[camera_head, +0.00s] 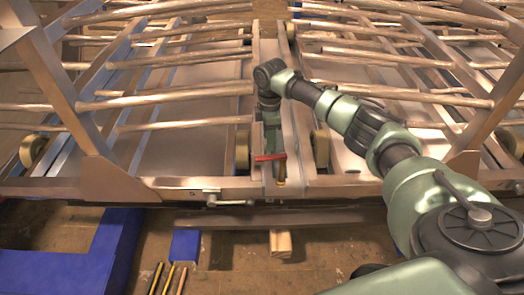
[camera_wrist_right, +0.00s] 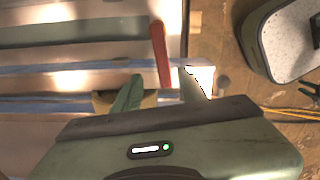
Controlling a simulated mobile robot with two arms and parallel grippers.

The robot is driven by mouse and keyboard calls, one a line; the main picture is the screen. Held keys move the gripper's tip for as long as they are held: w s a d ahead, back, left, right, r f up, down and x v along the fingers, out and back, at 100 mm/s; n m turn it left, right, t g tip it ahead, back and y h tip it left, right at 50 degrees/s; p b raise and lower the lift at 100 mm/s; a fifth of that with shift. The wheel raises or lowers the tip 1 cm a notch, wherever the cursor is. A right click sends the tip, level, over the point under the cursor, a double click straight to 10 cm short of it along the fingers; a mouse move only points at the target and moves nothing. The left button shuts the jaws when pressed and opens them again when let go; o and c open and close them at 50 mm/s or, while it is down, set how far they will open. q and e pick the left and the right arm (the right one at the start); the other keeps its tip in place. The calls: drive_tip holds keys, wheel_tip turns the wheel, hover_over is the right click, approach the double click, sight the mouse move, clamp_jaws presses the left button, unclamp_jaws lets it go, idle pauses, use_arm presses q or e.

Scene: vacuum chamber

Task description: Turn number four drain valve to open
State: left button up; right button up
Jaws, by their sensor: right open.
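A red valve handle (camera_head: 269,158) sits at the front of the metal frame in the head view, by a small brass-coloured stem (camera_head: 281,170). In the right wrist view the red handle (camera_wrist_right: 160,52) stands long and narrow, its lower end between the fingertips. My right gripper (camera_head: 271,122) hangs down over the frame just behind the handle. In the wrist view my right gripper (camera_wrist_right: 160,82) is open, with a gap between each finger and the handle. No valve number is readable. My left gripper is not in view.
Copper-coloured pipes (camera_head: 185,95) and frame rails lie on both sides of my right arm. A metal lever (camera_head: 230,202) sits on the front rail (camera_head: 330,188). Blue blocks (camera_head: 60,270), a wooden block (camera_head: 281,243) and thin rods (camera_head: 168,278) are on the floor in front.

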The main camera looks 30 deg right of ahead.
sight(270, 156)
drive_tip(key=shift+s+f, duration=0.25)
wheel_tip(270, 156, down, 5)
drive_tip(key=shift+f, duration=0.65)
clamp_jaws()
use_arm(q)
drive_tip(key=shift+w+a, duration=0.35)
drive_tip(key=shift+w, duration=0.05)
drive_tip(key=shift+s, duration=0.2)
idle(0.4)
